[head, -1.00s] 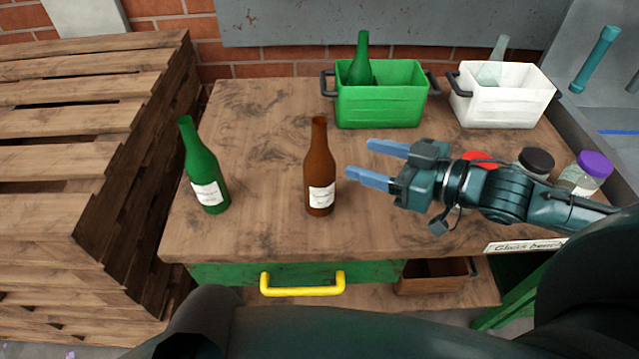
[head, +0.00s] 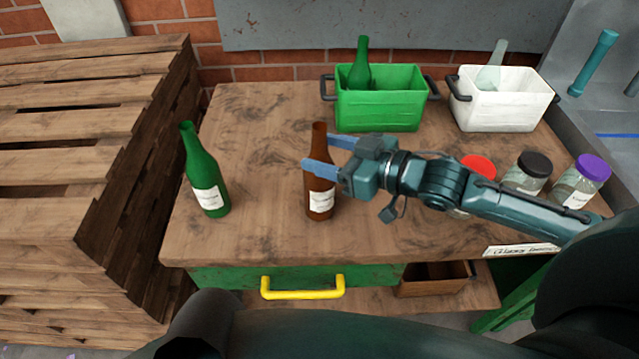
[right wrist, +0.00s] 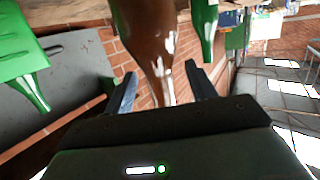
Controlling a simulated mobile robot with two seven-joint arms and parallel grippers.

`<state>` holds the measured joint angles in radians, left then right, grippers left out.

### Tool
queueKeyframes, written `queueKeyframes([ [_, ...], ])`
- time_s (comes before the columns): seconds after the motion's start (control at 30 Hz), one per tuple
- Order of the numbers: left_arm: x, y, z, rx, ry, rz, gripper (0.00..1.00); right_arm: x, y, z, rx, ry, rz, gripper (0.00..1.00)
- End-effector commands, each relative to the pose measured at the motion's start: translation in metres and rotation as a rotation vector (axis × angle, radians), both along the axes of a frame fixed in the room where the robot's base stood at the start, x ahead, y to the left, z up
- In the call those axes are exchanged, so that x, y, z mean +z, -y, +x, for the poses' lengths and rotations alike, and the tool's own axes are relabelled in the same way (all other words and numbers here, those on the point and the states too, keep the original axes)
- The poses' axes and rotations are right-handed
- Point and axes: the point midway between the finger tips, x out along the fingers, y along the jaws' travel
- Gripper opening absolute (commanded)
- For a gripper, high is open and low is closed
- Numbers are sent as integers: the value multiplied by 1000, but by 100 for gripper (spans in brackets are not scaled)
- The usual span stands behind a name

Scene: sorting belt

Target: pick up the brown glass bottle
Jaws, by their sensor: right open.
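The brown glass bottle (head: 319,200) stands upright on the wooden table, with a white label on its lower part. My right gripper (head: 318,157) is open around the bottle's upper body, one finger passing in front of it and the other behind. In the right wrist view the brown bottle (right wrist: 152,40) lies between the two spread fingers (right wrist: 160,88). I cannot tell whether a finger touches it. My left gripper is not in view.
A green bottle (head: 205,177) stands to the left. A green crate (head: 380,108) and a white crate (head: 503,108) stand at the back, each with a bottle inside. Several lidded jars (head: 583,180) stand at the right, partly behind my arm. The table's front left is clear.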

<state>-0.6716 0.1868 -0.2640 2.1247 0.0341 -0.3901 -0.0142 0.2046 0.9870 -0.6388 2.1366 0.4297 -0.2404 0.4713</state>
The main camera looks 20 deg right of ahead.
Motion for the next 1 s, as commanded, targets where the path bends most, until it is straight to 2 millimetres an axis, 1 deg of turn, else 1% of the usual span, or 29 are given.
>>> queueKeyframes([
  [0.03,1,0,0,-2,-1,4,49,0,-4,6,-1,2,2,56],
  [0.13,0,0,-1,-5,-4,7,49,-3,-10,12,-1,2,0,56],
  [0.4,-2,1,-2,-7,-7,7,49,-5,-12,14,-2,0,-2,56],
  [0.47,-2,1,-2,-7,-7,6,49,-5,-12,14,-2,0,-2,52],
  [1.0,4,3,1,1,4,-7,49,-4,-11,14,-2,0,-2,8],
])
